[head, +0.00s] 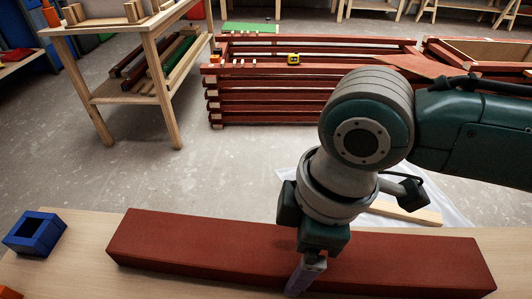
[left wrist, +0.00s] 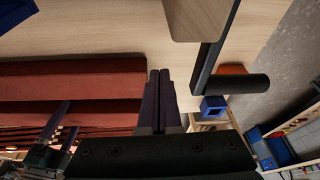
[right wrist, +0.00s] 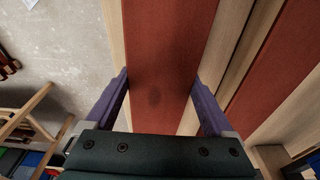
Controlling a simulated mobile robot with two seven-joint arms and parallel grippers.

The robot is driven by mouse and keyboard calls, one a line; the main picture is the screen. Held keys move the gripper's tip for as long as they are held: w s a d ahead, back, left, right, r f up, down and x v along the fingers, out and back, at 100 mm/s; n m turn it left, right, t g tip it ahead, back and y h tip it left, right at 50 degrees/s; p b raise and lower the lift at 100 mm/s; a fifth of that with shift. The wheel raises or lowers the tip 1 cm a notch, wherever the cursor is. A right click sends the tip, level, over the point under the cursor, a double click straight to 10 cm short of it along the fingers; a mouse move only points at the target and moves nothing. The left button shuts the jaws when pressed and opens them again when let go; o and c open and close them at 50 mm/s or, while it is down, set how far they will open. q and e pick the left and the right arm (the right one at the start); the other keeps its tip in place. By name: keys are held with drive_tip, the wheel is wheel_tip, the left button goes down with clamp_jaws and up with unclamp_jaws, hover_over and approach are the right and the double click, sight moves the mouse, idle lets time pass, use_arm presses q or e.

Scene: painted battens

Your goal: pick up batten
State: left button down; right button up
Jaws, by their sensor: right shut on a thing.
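A long red batten (head: 195,242) lies along the pale wooden table in the head view. My right gripper (head: 303,277) is down at the batten, right of its middle, coming from above. In the right wrist view my right gripper (right wrist: 160,80) has one purple finger on each side of the red batten (right wrist: 160,45) and is shut across its width. My left gripper (left wrist: 160,78) shows only in its own wrist view, with its fingers together and nothing visible between them. Red lengths (left wrist: 70,80) show to the left there. The batten's underside is hidden.
A blue hollow block (head: 35,232) stands left of the batten, with an orange piece (head: 9,293) at the corner.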

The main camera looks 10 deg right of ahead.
drive_tip(key=shift+r, duration=0.1)
clamp_jaws()
idle(0.4)
